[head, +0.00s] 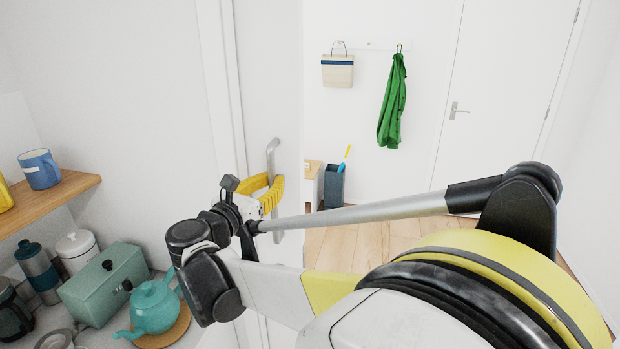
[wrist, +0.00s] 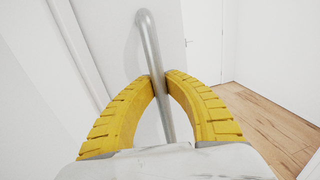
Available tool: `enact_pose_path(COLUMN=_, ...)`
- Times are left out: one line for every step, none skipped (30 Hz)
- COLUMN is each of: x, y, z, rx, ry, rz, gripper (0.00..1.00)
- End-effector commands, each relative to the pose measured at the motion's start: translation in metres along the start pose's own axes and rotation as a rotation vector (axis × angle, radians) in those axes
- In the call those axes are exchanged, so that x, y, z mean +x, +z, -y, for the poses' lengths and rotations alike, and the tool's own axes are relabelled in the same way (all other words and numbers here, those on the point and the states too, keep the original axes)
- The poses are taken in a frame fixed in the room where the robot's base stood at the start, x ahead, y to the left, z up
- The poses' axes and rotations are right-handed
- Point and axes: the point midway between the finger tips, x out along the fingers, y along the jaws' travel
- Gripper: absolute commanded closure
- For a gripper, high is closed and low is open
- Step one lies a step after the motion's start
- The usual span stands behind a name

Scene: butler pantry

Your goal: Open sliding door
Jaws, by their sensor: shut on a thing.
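The sliding door (head: 270,75) is a plain white panel left of centre in the head view, with an opening to its right. It also shows behind the handle in the wrist view (wrist: 115,30). A grey metal bar handle (head: 272,152) stands upright on the door. My gripper (head: 277,190) has yellow fingers around this handle. In the wrist view the two yellow fingertips (wrist: 161,77) close on the handle bar (wrist: 150,45) from both sides.
Left are a wooden shelf (head: 75,194) with a blue mug (head: 40,169), and a counter with a teal teapot (head: 155,303) and green bread box (head: 105,282). Through the opening are a green coat (head: 392,105), a hanging bag (head: 338,72), a blue bin (head: 334,187) and bare wooden floor (head: 350,240).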

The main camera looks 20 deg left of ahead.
Motion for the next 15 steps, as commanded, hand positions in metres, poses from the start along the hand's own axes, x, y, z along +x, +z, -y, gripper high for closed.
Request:
enact_pose_path(x=-0.0001, y=0.0010, z=0.0000, rx=-0.001, ry=0.000, rz=0.002, gripper=1.00)
enact_pose_path(x=-0.0001, y=0.0010, z=0.0000, rx=-0.001, ry=0.000, rz=0.002, gripper=1.00)
enact_pose_path(x=-0.0001, y=0.0010, z=0.0000, rx=-0.001, ry=0.000, rz=0.002, gripper=1.00)
enact_pose_path(x=-0.0001, y=0.0011, z=0.0001, rx=-0.001, ry=0.000, rz=0.002, gripper=1.00)
enact_pose_path(x=-0.0001, y=0.0011, z=0.0001, rx=-0.001, ry=0.000, rz=0.002, gripper=1.00)
enact_pose_path(x=-0.0001, y=0.0011, z=0.0001, rx=-0.001, ry=0.000, rz=0.002, gripper=0.82)
enact_pose_path(x=0.0000, y=0.0011, z=0.0001, rx=-0.001, ry=0.000, rz=0.002, gripper=0.73)
enact_pose_path(x=-0.0001, y=0.0010, z=0.0001, rx=-0.001, ry=0.001, rz=0.002, gripper=0.64)
enact_pose_path(x=0.0000, y=0.0009, z=0.0001, rx=-0.001, ry=0.001, rz=0.001, gripper=0.62)
enact_pose_path(x=0.0000, y=0.0009, z=0.0002, rx=-0.001, ry=0.001, rz=0.001, gripper=0.62)
enact_pose_path(x=0.0000, y=0.0008, z=0.0002, rx=0.000, ry=0.001, rz=0.001, gripper=0.62)
enact_pose_path(x=0.0000, y=0.0007, z=0.0002, rx=0.000, ry=0.001, rz=0.001, gripper=0.62)
enact_pose_path(x=0.0000, y=0.0006, z=0.0002, rx=0.000, ry=0.001, rz=0.001, gripper=0.62)
enact_pose_path(x=0.0001, y=0.0006, z=0.0002, rx=0.000, ry=0.001, rz=0.001, gripper=0.62)
enact_pose_path(x=0.0001, y=0.0005, z=0.0002, rx=0.000, ry=0.001, rz=0.001, gripper=0.62)
